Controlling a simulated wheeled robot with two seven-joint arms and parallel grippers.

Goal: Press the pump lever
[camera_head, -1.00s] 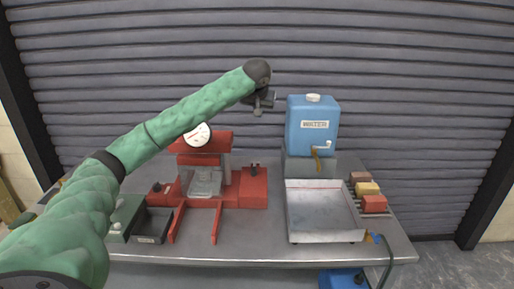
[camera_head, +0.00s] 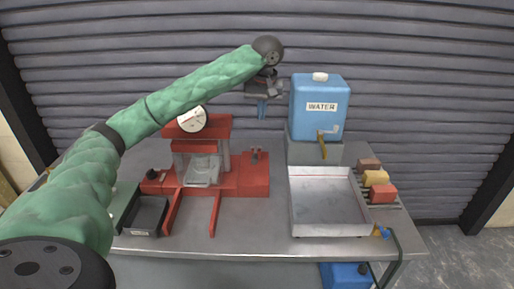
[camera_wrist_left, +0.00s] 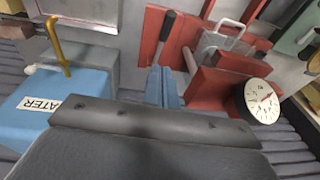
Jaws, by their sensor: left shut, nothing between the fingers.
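The red press (camera_head: 183,147) stands on the metal table with a white round dial gauge (camera_head: 192,119) at its top. At its right is a red pump block (camera_head: 254,182) with a short, dark-tipped pump lever (camera_head: 254,153) standing up. In the left wrist view the lever's black grip (camera_wrist_left: 168,25) shows beyond the fingertips, with a gap between. My left gripper (camera_head: 262,110) has blue fingers, shut and empty, pointing down above and behind the pump block. Its fingers also show in the left wrist view (camera_wrist_left: 163,86). My right gripper is in neither view.
A blue water tank (camera_head: 320,92) with a brass tap stands right of my left gripper, close by. A shallow metal tray (camera_head: 330,232) lies before it, with coloured blocks (camera_head: 376,178) at its right. A dark bin (camera_head: 147,216) sits left of the press.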

